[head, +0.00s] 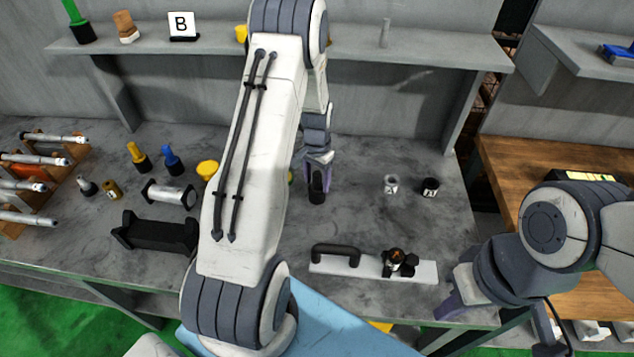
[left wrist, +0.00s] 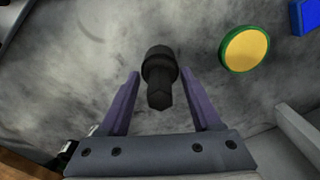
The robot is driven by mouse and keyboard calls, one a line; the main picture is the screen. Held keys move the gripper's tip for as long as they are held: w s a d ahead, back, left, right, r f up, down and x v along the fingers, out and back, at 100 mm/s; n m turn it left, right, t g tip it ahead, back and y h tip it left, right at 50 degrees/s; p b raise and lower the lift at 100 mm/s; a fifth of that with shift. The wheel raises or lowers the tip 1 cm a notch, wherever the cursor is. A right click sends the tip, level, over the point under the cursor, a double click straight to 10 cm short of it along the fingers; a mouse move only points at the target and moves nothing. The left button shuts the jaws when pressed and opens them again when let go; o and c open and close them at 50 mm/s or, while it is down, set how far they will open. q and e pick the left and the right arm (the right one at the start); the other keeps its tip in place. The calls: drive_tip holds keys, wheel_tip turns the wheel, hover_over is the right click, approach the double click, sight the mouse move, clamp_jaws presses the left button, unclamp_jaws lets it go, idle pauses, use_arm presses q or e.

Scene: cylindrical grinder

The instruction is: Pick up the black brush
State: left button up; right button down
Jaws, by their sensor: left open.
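The black brush (head: 316,188) is on the grey workbench in the head view, partly covered by my left gripper (head: 319,180). In the left wrist view the brush (left wrist: 160,76) is a dark stepped cylinder between the two purple fingers. My left gripper is open, with a gap on each side of the brush. My right gripper (head: 449,304) is at the bench's front right edge, away from the brush. One purple finger shows clearly there, and its opening cannot be made out.
A grey plate with a black handle (head: 336,250) lies near the front edge. A small metal cup (head: 391,184) and a black labelled cylinder (head: 430,187) stand to the right. Yellow (head: 138,157) and blue (head: 172,160) brushes stand left. A shelf (head: 430,48) runs behind.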

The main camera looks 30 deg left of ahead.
use_arm(q)
clamp_jaws()
drive_tip(key=shift+r, duration=0.15)
